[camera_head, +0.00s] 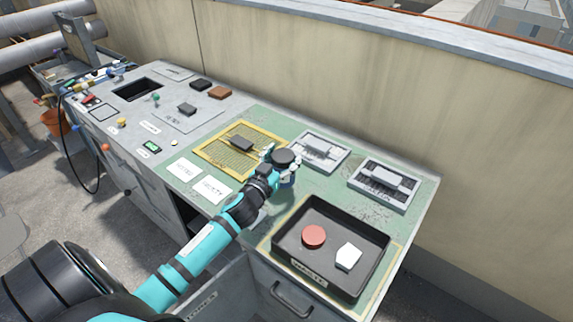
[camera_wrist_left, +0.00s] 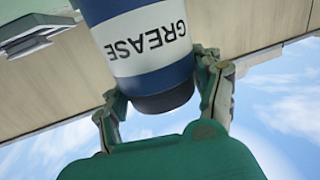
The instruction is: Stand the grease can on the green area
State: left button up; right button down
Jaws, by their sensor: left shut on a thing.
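The grease can (camera_head: 288,181) is blue with a dark round lid. My left gripper (camera_head: 279,168) is shut around it over the green area (camera_head: 328,188) of the bench top. In the left wrist view the can (camera_wrist_left: 145,45) shows a white band with the word GREASE upside down, and its dark end lies between the fingers of the gripper (camera_wrist_left: 160,92). In the head view the can looks about upright. My fingers hide part of it, and I cannot tell whether its base touches the bench. My right gripper is not in view.
A black tray (camera_head: 289,262) with a red disc (camera_head: 313,237) and a white piece (camera_head: 348,257) stands at the front right. Two grey fixtures (camera_head: 319,150) (camera_head: 384,184) stand behind the can. White cards (camera_head: 184,170) lie left of my arm.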

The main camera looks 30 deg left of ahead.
pick_arm(q)
jog(key=shift+w+d+f, duration=0.1)
jog(key=shift+w, duration=0.65)
jog(key=shift+f+b, duration=0.4)
jog(key=shift+f, duration=1.25)
jog(key=o, duration=1.5)
jog(key=shift+f, duration=0.2)
jog(key=shift+r, duration=0.15)
jog(key=s, duration=0.4)
jog(key=s+d, duration=0.1)
jog(key=s, duration=0.7)
jog(key=shift+d+r, duration=0.25)
jog(key=shift+r, duration=0.1)
